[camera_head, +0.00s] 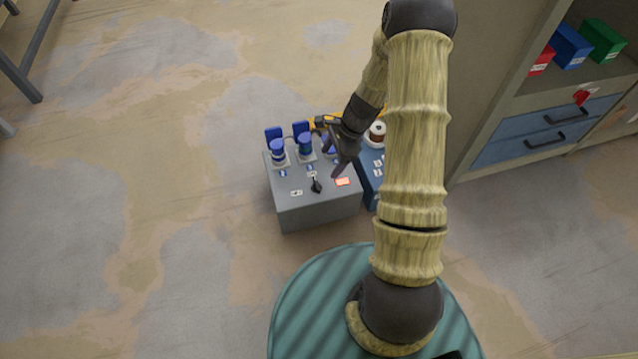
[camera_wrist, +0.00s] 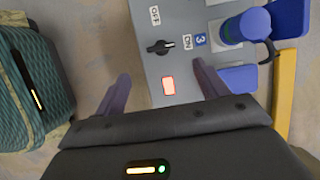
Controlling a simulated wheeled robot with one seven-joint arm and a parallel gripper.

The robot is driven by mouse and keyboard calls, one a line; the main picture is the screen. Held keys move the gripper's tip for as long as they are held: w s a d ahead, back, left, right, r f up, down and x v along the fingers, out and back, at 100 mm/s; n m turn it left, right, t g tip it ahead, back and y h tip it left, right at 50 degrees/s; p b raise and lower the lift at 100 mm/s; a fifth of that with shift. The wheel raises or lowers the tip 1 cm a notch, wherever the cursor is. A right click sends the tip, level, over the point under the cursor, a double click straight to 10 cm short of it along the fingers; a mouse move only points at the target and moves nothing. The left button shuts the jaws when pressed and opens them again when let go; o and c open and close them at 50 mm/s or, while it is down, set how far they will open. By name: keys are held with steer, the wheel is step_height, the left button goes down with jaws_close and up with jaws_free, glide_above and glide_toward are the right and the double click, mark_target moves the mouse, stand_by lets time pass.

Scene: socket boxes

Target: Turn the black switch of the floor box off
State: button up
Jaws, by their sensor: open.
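The floor box (camera_head: 318,212) is a grey block on the floor with several blue sockets along its far side. Its black switch (camera_head: 316,186) sits on the top face near the front. In the wrist view the switch (camera_wrist: 160,47) has its narrow end toward the ON label (camera_wrist: 187,41); the OFF label (camera_wrist: 155,16) lies above it. A red lamp (camera_wrist: 168,86) beside the switch is lit. My gripper (camera_head: 331,162) is open above the box. In the wrist view its fingers (camera_wrist: 162,84) are spread either side of the lamp, apart from the switch, with nothing between them.
A blue box (camera_head: 370,182) with a white and brown round item stands against the right side of the floor box. A yellow item (camera_head: 322,122) lies behind. A cabinet (camera_head: 510,110) with blue drawers stands at right.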

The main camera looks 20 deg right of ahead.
mark_target(317, 183)
steer(key=b+x, duration=0.5)
steer(key=x, duration=0.5)
steer(key=shift+f+b, duration=0.35)
steer(key=shift+b, duration=0.05)
steer(key=c, duration=1)
